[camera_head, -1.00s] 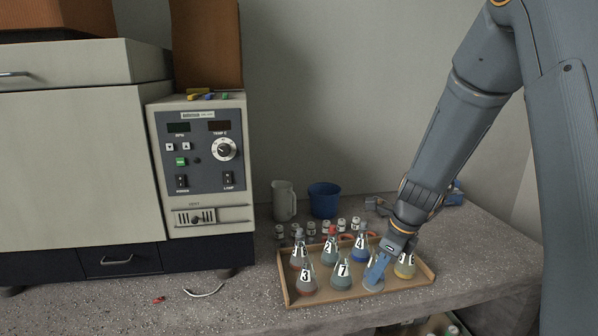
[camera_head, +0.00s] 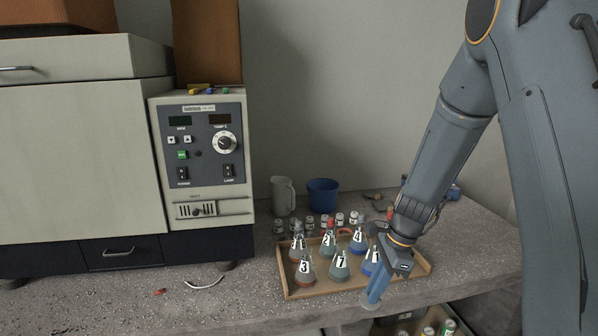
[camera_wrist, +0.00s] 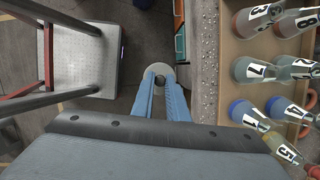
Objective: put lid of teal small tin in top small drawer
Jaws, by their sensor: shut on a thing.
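My gripper (camera_head: 377,292) is shut on a pale round lid (camera_head: 368,305), held by its middle beyond the bench's front edge or close to it. In the wrist view my gripper (camera_wrist: 160,80) has its blue fingers closed at the dark centre of the lid (camera_wrist: 158,68), with floor seen behind. A small drawer (camera_head: 122,252) with a metal handle shows shut in the dark base under the large machine; I cannot tell if it is the task's drawer. I cannot make out the teal small tin.
A wooden tray (camera_head: 299,292) holds several numbered flasks with coloured contents, behind and left of my gripper. Several small jars, a blue cup (camera_head: 323,192) and a clear jug (camera_head: 283,195) stand behind it. A crate with bottles (camera_head: 436,328) is below the bench.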

